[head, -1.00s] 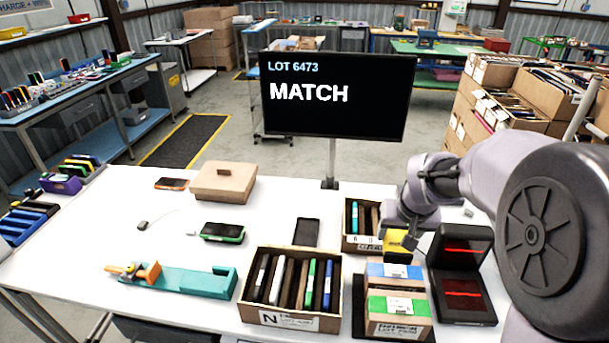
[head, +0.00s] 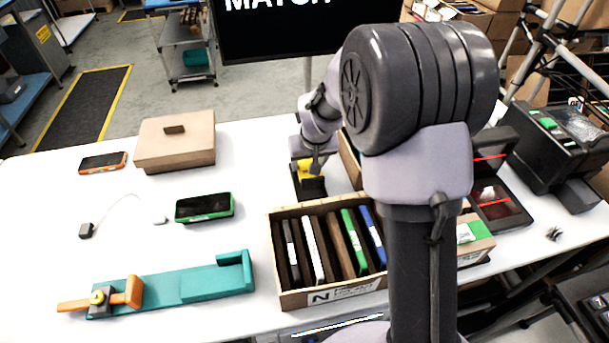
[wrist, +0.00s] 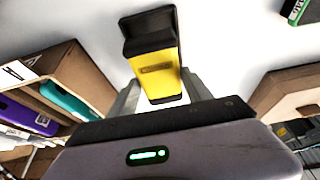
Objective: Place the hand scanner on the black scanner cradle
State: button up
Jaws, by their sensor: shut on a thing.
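The hand scanner (head: 307,170) is yellow with black parts. My gripper (head: 316,158) is shut on it; in the wrist view the yellow body (wrist: 156,75) sits between my two fingers (wrist: 162,95). The black scanner cradle (head: 312,189) shows as a dark slab on the white table, behind the open carton. The scanner is over or at this slab. I cannot tell whether they touch, nor exactly where the scanner's black end stops and the cradle begins. My arm hides the area to the right.
An open carton (head: 335,293) of upright devices stands just in front. A second carton (wrist: 75,70) is close beside the gripper. A green-edged phone (head: 205,207), a tan lidded box (head: 176,141) and a teal fixture (head: 190,286) lie left. The monitor (head: 275,30) stands behind.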

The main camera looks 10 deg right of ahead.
notch_tip(320, 180, down, 3)
jog(key=shift+f+b, duration=0.2)
jog(key=shift+b, duration=0.25)
jog(key=shift+a+f, duration=0.1)
jog(key=shift+f, duration=0.15)
jog(key=o, duration=1.2)
jog(key=shift+r, duration=0.1)
